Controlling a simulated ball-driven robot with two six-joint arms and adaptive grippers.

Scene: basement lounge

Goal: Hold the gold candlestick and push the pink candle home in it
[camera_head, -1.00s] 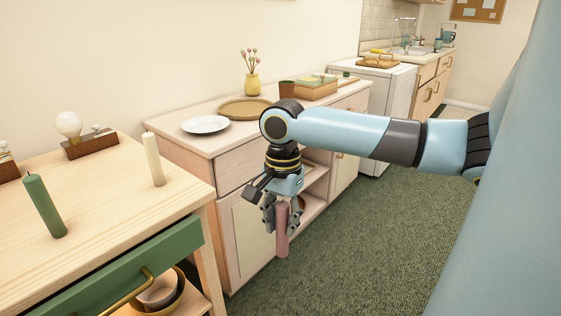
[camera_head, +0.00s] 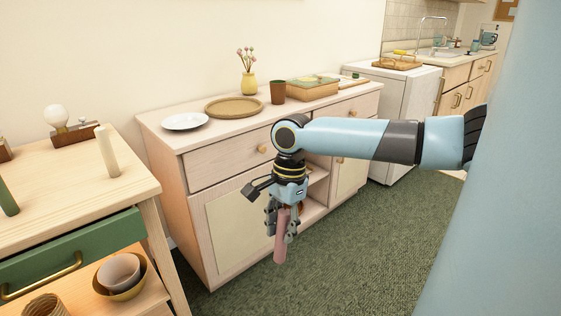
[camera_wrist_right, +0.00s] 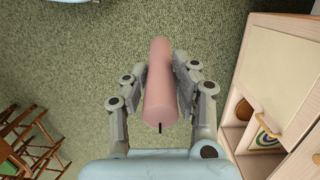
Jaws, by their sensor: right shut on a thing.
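My right gripper (camera_head: 284,222) is shut on the pink candle (camera_head: 281,247) and holds it upright over the green carpet, in front of the wooden sideboard. In the right wrist view the pink candle (camera_wrist_right: 159,85) lies between the two fingers of the right gripper (camera_wrist_right: 160,80), with its dark wick toward the wrist. The gold candlestick is not seen in either view. My left gripper is not in view.
A wooden table (camera_head: 60,206) at left bears a cream candle (camera_head: 107,151) and a green candle (camera_head: 7,199). The sideboard (camera_head: 222,160) bears a white plate (camera_head: 185,121), a woven tray (camera_head: 233,115) and a yellow vase (camera_head: 249,82). Open carpet lies to the right.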

